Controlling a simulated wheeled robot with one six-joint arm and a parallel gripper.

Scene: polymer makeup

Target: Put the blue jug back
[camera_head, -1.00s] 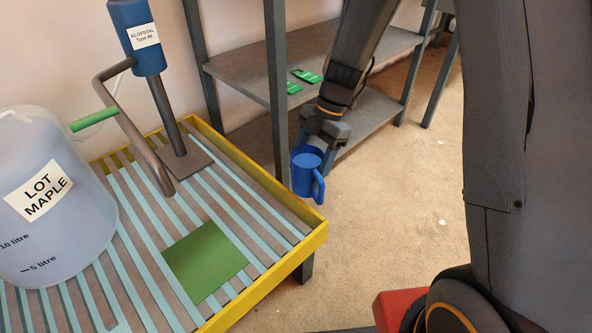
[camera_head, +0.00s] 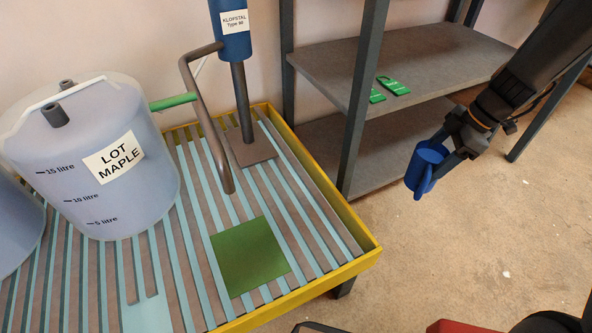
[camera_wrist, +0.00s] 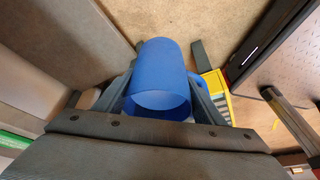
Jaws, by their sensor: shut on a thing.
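The blue jug (camera_head: 424,167) is a small cup with a side handle. My gripper (camera_head: 447,150) is shut on it and holds it in the air over the floor, in front of the grey shelf unit. In the head view the jug hangs slightly tilted, with its handle toward the lower right. In the wrist view the jug (camera_wrist: 160,80) sits between the two fingers, and its open mouth faces the camera. The jug's handle shows at its right side there.
A grey shelf unit (camera_head: 440,60) stands behind, with green tags (camera_head: 393,85) on its upper shelf. At left, a yellow-edged slatted stand (camera_head: 362,258) holds a green square (camera_head: 250,256), a large LOT MAPLE container (camera_head: 95,190) and a blue KLOFSTAL dispenser (camera_head: 232,35). Open floor lies to the right.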

